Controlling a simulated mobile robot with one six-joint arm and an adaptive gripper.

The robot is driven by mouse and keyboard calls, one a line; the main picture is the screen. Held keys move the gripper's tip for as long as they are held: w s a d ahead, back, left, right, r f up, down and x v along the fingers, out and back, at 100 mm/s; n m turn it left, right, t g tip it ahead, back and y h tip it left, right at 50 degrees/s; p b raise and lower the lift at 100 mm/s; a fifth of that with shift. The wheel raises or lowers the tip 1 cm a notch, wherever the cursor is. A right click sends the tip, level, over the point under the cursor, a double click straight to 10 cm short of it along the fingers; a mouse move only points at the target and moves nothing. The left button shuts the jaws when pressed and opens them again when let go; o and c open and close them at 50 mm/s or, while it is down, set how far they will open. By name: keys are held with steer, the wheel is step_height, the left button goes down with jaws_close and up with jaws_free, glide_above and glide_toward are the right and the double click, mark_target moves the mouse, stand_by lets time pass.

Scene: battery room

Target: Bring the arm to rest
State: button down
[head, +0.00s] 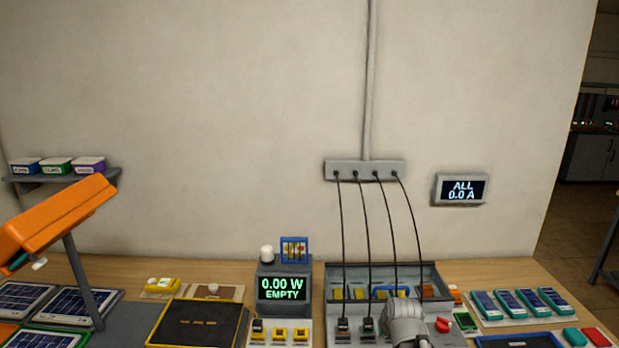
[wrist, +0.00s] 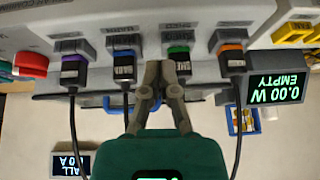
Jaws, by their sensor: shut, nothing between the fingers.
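My gripper (wrist: 161,68) is shut and empty in the wrist view, where the scene appears upside down. In the picture its fingertips lie between the blue-marked plug (wrist: 125,68) and the green-marked plug (wrist: 181,62); I cannot tell whether they touch anything. In the head view my grey arm (head: 406,322) shows at the bottom, in front of the right part of the charging station (head: 330,285), and the fingers are hidden there.
Black cables hang from the wall box (head: 365,168) to the station. The meter (head: 282,288) reads 0.00 W EMPTY. An orange lamp (head: 50,220) leans over solar panels (head: 65,305) at left. Teal packs (head: 520,300) lie at right. Open space is above the bench.

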steer(key=s+a+f+g, duration=0.2)
steer(key=s+g, duration=0.3)
steer(key=s, duration=0.5)
steer(key=shift+s+a+f+g+h, duration=0.15)
steer(key=shift+s+a+g+h, duration=0.2)
steer(key=shift+a, duration=0.3)
steer(key=shift+w, duration=0.1)
stand_by(1.2)
